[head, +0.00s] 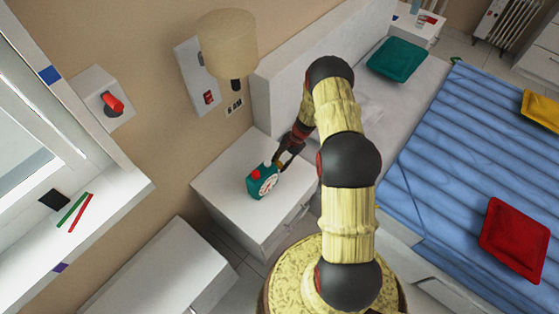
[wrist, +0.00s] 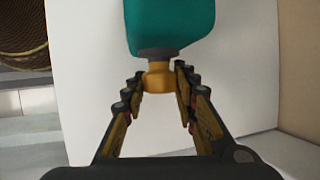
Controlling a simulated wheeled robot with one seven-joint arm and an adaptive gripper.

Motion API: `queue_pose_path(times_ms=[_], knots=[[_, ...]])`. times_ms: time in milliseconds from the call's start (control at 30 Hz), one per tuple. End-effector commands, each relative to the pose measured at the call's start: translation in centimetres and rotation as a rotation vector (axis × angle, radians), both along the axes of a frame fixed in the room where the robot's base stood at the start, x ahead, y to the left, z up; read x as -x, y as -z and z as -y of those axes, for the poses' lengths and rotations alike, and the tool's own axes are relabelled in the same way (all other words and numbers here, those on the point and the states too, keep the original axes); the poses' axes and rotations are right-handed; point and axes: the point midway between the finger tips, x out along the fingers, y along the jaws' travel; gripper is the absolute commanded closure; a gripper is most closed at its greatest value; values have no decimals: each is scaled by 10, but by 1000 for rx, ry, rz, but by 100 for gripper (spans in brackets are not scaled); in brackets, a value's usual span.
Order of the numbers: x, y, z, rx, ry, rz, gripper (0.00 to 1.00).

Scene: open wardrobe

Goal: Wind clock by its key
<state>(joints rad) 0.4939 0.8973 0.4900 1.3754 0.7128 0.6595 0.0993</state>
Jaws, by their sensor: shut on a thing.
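A teal clock (head: 262,182) with a white dial and a red part on top stands on the white nightstand (head: 228,196). In the wrist view the clock's teal body (wrist: 168,22) is at the top, with a dark collar below it. The brass-coloured key (wrist: 159,77) sticks out from that collar toward me. My gripper (wrist: 159,74) has its two fingers on either side of the key and is shut on it. In the head view my gripper (head: 281,161) reaches the clock's upper right side, and the key is hard to make out there.
A lamp (head: 228,42) is on the wall above the nightstand. The bed (head: 450,150) with several pillows lies to the right. A white cabinet (head: 160,270) stands at the lower left. The nightstand top around the clock is clear.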

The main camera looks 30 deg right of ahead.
Motion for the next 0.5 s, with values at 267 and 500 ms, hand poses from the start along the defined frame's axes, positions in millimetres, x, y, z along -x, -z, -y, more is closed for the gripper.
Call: queue_pose_path(times_ms=[267, 500], knots=[[-2, 2, -2, 72, -5, -232, 97], [-1, 5, -1, 136, -1, -438, 97]])
